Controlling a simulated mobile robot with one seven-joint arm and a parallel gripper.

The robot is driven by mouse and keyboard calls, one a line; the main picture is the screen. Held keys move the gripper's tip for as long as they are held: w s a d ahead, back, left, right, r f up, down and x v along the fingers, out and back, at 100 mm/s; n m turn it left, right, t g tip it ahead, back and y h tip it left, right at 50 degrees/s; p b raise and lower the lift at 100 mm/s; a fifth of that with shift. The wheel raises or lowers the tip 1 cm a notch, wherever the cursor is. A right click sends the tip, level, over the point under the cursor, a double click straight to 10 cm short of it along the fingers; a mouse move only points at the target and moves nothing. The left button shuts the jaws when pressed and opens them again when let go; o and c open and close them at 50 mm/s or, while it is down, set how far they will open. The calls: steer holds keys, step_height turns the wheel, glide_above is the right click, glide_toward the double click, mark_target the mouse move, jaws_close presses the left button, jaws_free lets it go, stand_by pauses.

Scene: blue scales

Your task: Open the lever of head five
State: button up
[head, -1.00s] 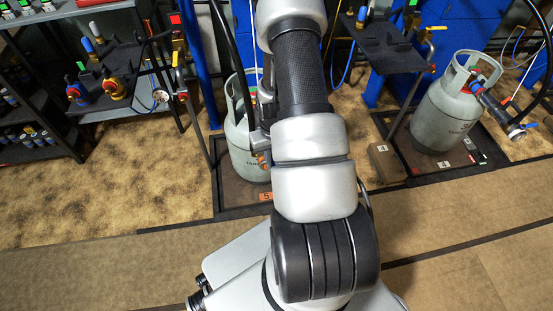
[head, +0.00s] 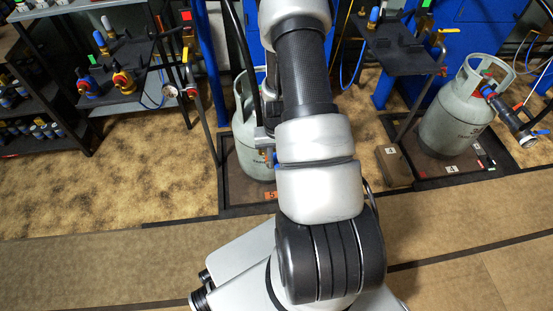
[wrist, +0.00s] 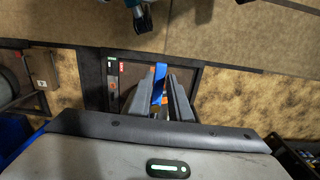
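The station marked with an orange label 5 (head: 271,196) holds a grey gas cylinder (head: 248,152), partly hidden behind my arm. In the head view, a small blue piece (head: 277,160) shows right beside my arm, in front of the cylinder. In the wrist view, a blue lever-like strip (wrist: 159,82) stands between the two dark fingers of my gripper (wrist: 161,82). The fingers are apart, one on each side of it, with narrow gaps that look clear. Contact cannot be made out. The filling head itself is mostly hidden.
A second grey cylinder (head: 458,108) stands at right on a dark-framed platform, near a small box marked 4 (head: 393,165). A dark shelf with valves (head: 125,72) is at left. A blue post (head: 207,70) and hoses stand close to my arm. Brown floor in front is open.

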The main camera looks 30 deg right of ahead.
steer(key=shift+o, duration=1.4)
step_height(320, 180, up, 17)
steer(key=p, duration=0.4)
steer(key=shift+r, duration=0.2)
